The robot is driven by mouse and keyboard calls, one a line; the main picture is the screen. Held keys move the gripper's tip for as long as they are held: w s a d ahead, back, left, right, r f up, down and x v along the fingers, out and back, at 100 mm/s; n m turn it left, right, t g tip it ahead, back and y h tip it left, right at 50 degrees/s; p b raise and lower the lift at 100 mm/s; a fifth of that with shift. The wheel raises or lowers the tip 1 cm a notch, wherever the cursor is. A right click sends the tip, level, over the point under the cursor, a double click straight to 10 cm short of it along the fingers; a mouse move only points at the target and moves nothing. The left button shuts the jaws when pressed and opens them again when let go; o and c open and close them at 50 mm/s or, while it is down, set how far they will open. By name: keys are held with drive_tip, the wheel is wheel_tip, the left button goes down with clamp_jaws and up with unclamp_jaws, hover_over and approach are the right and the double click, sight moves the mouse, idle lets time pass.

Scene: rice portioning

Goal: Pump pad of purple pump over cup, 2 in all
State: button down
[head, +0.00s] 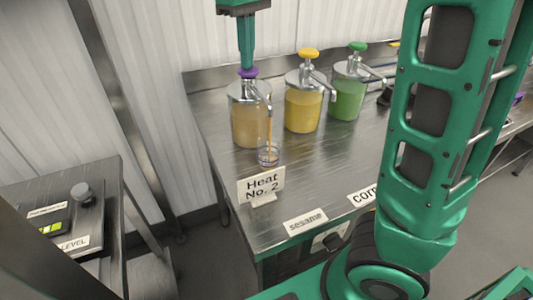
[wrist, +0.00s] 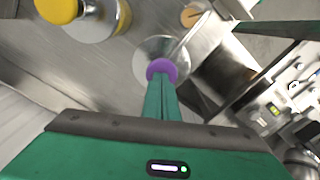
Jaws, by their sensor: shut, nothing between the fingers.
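The purple pump (head: 251,112) is a clear jar of tan liquid with a metal lid. Its purple pad (head: 248,72) also shows in the wrist view (wrist: 161,69). My gripper (head: 247,64) is shut, pointing down with its fingertips on the pad or right at it; in the wrist view the fingers (wrist: 161,82) overlap the pad's edge. A thin tan stream (head: 268,132) runs from the spout down to the small clear cup (head: 268,155), which stands under the spout. The cup also shows in the wrist view (wrist: 194,15), with tan liquid inside.
A yellow-topped pump (head: 303,104) and a green-topped pump (head: 348,95) stand to the right on the steel table. A "Heat No. 2" sign (head: 261,186) stands in front of the cup. A "sesame" label (head: 306,222) is at the table's front edge.

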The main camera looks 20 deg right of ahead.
drive_tip(key=shift+r, duration=1.8)
drive_tip(key=shift+f, duration=0.2)
drive_tip(key=shift+a+f, duration=0.1)
drive_tip(key=shift+f, duration=1.6)
drive_tip(key=shift+r, duration=1.9)
